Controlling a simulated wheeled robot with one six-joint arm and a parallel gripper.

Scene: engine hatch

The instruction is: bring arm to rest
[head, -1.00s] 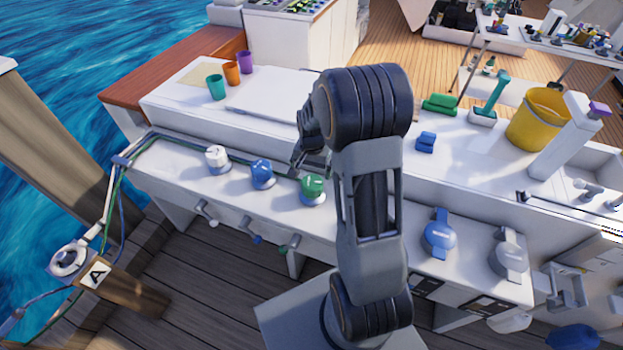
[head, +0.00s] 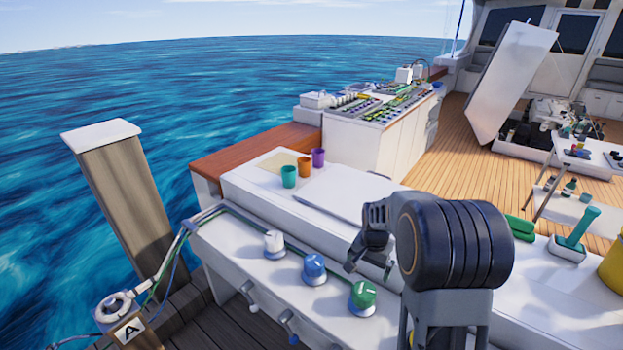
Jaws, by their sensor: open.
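My gripper (head: 368,262) is in the head view, left of my dark rounded arm joint. Its dark fingers are open and point down, with nothing seen between them. It hangs above the white counter (head: 235,245), behind the green knob (head: 362,294) in the picture. The arm's grey link runs down out of the frame at the bottom. The blue knob (head: 314,265) and the white knob (head: 274,240) are farther left, clear of the gripper.
Teal (head: 289,176), orange (head: 304,166) and purple (head: 318,157) cups stand on the counter behind. A teal-handled brush (head: 578,228) and a yellow bucket (head: 613,265) are at right. A wooden post (head: 128,195) rises at left. An open white hatch (head: 508,82) stands at the back right.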

